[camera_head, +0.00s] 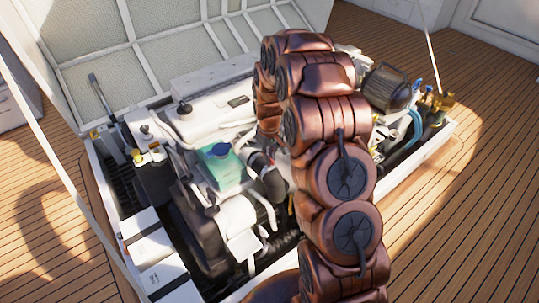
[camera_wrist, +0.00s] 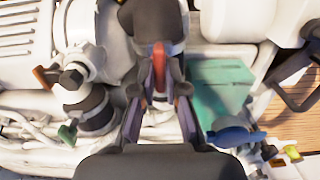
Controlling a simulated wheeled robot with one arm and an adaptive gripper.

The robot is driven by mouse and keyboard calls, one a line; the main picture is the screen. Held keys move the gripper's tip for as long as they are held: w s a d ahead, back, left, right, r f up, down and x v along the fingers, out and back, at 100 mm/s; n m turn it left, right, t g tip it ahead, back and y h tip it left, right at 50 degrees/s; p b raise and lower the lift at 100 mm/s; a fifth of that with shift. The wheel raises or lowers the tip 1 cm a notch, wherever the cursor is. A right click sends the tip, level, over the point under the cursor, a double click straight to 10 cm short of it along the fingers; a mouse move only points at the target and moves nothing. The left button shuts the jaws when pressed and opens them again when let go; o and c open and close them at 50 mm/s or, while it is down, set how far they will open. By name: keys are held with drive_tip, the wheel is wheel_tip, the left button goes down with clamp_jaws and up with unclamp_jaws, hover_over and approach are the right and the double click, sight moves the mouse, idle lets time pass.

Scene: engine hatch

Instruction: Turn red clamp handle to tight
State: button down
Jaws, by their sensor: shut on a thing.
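The red clamp handle (camera_wrist: 159,62) shows in the wrist view as a narrow red piece at top centre, below a dark rounded part. My gripper (camera_wrist: 158,88) reaches up to it, with one finger on each side, and is shut on it. The fingers hide part of the handle, and its turn angle is hard to tell. In the head view my arm crosses the middle of the engine, and I cannot make out the handle clearly there.
A teal tank (camera_head: 224,172) with a blue cap (camera_wrist: 236,136) stands close beside my gripper. An orange lever (camera_wrist: 45,78) and a green lever (camera_wrist: 68,133) lie to its left. White engine parts crowd the hatch. The raised lid (camera_head: 90,60) is behind; open deck (camera_head: 480,170) lies right.

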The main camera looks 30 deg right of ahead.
drive_tip(key=shift+w, duration=0.1)
idle(0.3)
drive_tip(key=c, duration=1.2)
unclamp_jaws()
wheel_tip(320, 180, up, 12)
